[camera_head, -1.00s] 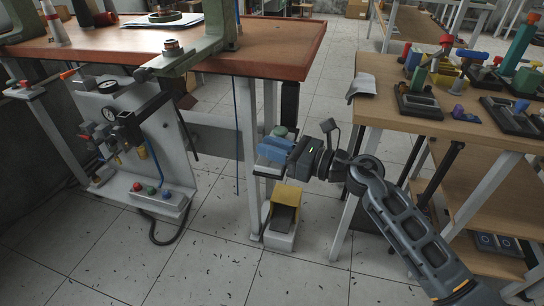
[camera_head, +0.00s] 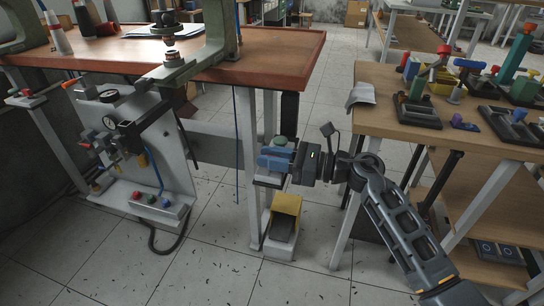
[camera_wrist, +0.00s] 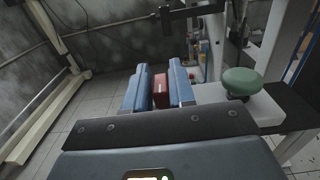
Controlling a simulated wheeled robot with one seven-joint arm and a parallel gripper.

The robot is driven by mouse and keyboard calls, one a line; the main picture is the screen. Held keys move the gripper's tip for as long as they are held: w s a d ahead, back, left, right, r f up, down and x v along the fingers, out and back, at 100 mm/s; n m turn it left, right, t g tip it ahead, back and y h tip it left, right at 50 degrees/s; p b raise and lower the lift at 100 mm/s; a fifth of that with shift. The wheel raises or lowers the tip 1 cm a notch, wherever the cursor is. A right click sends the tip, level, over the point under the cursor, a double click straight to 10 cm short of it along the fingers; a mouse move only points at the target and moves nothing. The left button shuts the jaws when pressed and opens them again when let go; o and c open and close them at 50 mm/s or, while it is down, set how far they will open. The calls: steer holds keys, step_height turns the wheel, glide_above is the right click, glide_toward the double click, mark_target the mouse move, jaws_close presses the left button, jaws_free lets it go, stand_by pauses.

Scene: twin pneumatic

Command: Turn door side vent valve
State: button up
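My gripper (camera_head: 264,156) is beside the front right leg of the red-topped table, below tabletop height. Its two blue fingers stand apart, one on each side of a small red block (camera_wrist: 160,92) in the wrist view. The block may be the valve's handle; its mount is hidden. I cannot tell whether the fingers press on it. A green mushroom-shaped knob (camera_wrist: 240,82) sits on a pale bracket to the right of the fingers. It also shows just above the fingers in the head view (camera_head: 280,141).
A yellow-hooded foot pedal (camera_head: 287,204) stands on the floor below the gripper. A panel with gauges (camera_head: 109,124) and a button box (camera_head: 160,207) is at the left. A wooden table (camera_head: 390,112) with fixtures stands close on the right.

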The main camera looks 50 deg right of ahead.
steer(key=o, duration=0.3)
steer(key=v, duration=0.7)
steer(key=shift+s+d, duration=0.15)
steer(key=shift+s, duration=0.25)
steer(key=s+a+r+n+g+h+p, duration=0.1)
steer(key=s+a+r+n+h+p, duration=0.2)
steer(key=s+a+n, duration=0.8)
steer(key=s+a+r+n+g+h+p, duration=0.1)
steer(key=s+a+r+n+h+p, duration=0.2)
steer(key=s+a+r+n+p, duration=0.5)
steer(key=s+a+n, duration=0.4)
steer(key=n, duration=0.8)
steer(key=shift+a+r+n, duration=0.25)
steer(key=shift+r+n, duration=0.05)
steer(key=shift+n, duration=0.1)
